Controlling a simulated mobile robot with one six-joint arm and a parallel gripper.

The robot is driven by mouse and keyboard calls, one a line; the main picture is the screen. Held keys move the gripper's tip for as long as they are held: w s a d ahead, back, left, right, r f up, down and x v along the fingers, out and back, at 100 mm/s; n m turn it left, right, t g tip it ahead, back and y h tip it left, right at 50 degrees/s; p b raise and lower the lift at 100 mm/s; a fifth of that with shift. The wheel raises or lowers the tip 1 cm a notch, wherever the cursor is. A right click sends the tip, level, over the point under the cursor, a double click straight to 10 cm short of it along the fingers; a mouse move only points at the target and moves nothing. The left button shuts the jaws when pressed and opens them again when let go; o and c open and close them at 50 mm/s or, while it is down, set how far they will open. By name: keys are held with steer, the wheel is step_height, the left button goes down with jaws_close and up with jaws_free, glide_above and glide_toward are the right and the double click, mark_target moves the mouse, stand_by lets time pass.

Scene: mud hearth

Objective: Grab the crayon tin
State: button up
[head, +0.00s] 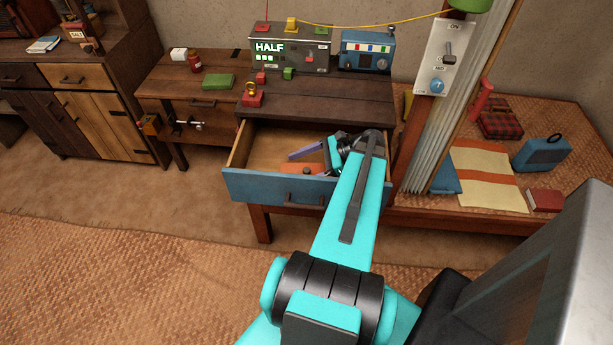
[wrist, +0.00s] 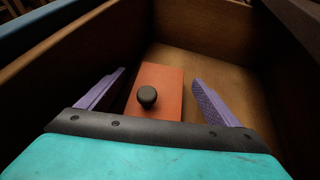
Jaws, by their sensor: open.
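An orange box with a black round knob, likely the crayon tin (wrist: 165,80), lies on the floor of the open blue-fronted drawer (head: 275,186). In the head view the orange tin (head: 294,168) is partly hidden by the drawer front and my arm. My gripper (wrist: 160,77) is open inside the drawer, with one purple finger on each side of the tin and visible gaps between. The fingers appear apart from the tin; their exact height over it is unclear. In the head view one purple finger of my gripper (head: 306,152) shows above the tin.
The drawer's wooden walls (wrist: 215,33) enclose my gripper closely. The dark desk top (head: 330,98) overhangs the drawer's back. A post with a switch panel (head: 443,55) stands right of my arm. A low table (head: 480,223) lies to the right.

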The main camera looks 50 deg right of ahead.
steer(key=shift+w+a+f, duration=0.3)
steer(key=shift+w+a, duration=0.05)
steer(key=shift+w, duration=0.1)
steer(key=c, duration=1.4)
